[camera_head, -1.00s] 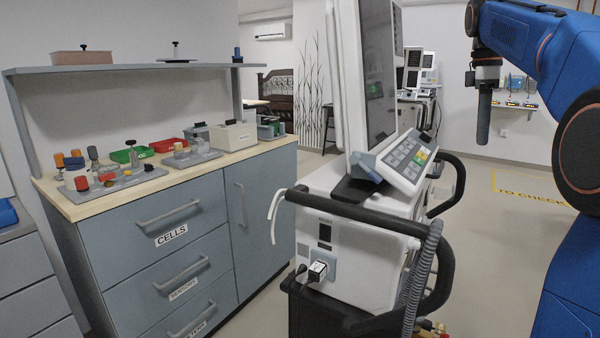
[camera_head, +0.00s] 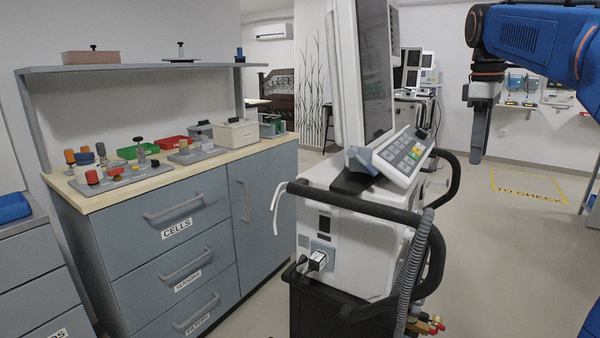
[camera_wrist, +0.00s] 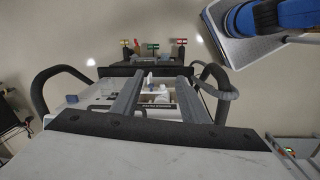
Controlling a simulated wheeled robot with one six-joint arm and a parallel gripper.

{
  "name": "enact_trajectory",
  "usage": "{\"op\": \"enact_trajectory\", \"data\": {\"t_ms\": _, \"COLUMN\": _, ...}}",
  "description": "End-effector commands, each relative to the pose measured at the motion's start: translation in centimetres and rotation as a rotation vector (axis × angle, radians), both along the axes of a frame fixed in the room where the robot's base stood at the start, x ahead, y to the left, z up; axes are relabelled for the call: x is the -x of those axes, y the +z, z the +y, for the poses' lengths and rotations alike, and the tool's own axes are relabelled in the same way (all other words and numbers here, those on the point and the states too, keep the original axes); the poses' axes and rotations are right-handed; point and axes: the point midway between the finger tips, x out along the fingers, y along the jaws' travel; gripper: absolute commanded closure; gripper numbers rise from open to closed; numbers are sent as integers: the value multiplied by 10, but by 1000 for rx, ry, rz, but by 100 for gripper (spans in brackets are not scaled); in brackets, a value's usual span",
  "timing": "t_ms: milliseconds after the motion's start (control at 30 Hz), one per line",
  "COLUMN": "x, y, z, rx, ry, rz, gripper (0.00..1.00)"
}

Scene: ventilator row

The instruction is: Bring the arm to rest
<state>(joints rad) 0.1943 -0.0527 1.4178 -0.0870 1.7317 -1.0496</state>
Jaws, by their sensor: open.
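My gripper (camera_head: 479,140) hangs pointing down from my blue arm at the upper right in the head view. It is clear of the ventilator (camera_head: 345,225), to the right of its screen and keypad. In the wrist view, its two dark fingers stand apart around an empty gap (camera_wrist: 161,80). Between and beyond them, lower down, shows the ventilator's white body (camera_wrist: 75,110) with an open-looking bay holding small pale items, too small to tell. Nothing is held.
The ventilator's black handle (camera_head: 445,185) and grey hose (camera_head: 412,270) stick out on its right. A drawer counter (camera_head: 195,225) with small parts and trays stands at left. A yellow marked floor area (camera_head: 530,186) is bare behind. More ventilator equipment (camera_head: 415,90) stands at the back.

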Motion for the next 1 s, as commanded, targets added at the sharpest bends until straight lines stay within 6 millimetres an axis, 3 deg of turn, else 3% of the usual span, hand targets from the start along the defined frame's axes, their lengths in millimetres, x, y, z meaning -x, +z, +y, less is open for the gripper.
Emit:
{"op": "enact_trajectory", "data": {"t_ms": 167, "x": 37, "y": -26, "z": 23, "rx": -9, "ry": -99, "rz": -64, "gripper": 59}}
{"op": "enact_trajectory", "data": {"t_ms": 467, "x": 105, "y": -93, "z": 61, "rx": -53, "ry": -309, "rz": -185, "gripper": 59}}
{"op": "enact_trajectory", "data": {"t_ms": 767, "x": 170, "y": -171, "z": 88, "rx": -122, "ry": -507, "rz": -285, "gripper": 59}}
{"op": "enact_trajectory", "data": {"t_ms": 1000, "x": 224, "y": -246, "z": 107, "rx": -201, "ry": -674, "rz": -357, "gripper": 59}}
